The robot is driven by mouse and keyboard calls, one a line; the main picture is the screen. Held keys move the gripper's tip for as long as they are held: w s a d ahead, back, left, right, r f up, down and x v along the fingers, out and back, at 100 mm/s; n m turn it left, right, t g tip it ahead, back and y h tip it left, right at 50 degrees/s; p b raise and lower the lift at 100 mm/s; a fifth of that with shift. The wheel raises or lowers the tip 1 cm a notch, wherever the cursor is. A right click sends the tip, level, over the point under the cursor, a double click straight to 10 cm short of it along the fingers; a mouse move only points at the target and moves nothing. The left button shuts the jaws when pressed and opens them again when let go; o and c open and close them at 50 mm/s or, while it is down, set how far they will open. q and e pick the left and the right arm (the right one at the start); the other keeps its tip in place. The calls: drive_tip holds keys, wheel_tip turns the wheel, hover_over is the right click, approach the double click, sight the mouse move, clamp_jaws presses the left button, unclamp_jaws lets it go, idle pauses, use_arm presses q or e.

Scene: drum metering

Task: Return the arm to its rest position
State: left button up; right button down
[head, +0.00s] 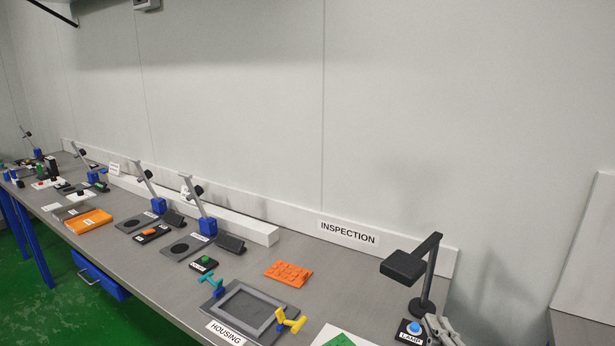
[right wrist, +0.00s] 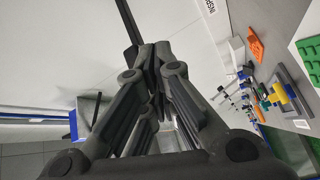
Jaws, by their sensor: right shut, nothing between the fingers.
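My right gripper (head: 438,328) shows at the bottom right edge of the head view, beside the black LAMP base with its blue button (head: 414,327). I cannot tell from this view whether it touches the base. In the right wrist view the gripper's dark fingers (right wrist: 152,55) come together at the tips, with nothing held between them. The rest of the right arm is outside the head view. My left gripper is in neither view.
A desk lamp (head: 405,264) stands just behind the gripper. The HOUSING fixture (head: 222,333) with teal and yellow clamps, an orange block plate (head: 288,273) and a green piece (head: 340,341) lie to the left. Several stations line the bench (head: 160,287) further left.

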drive_tip(key=s+f+m+g+h, duration=0.3)
drive_tip(key=s+f+m+g, duration=0.8)
drive_tip(key=s+f, duration=0.65)
drive_tip(key=s+a+m+g+y, duration=0.15)
drive_tip(key=s+a+g, duration=0.35)
drive_tip(key=s, duration=0.7)
wheel_tip(320, 180, down, 27)
drive_tip(key=s, duration=0.2)
drive_tip(key=s+d+f+g, duration=0.2)
drive_tip(key=s+f, duration=1.4)
drive_tip(key=s, duration=0.1)
drive_tip(key=shift+d+f+n, duration=0.15)
drive_tip(key=shift+n, duration=0.3)
drive_tip(key=shift+s+y, duration=0.1)
drive_tip(key=shift+y, duration=0.15)
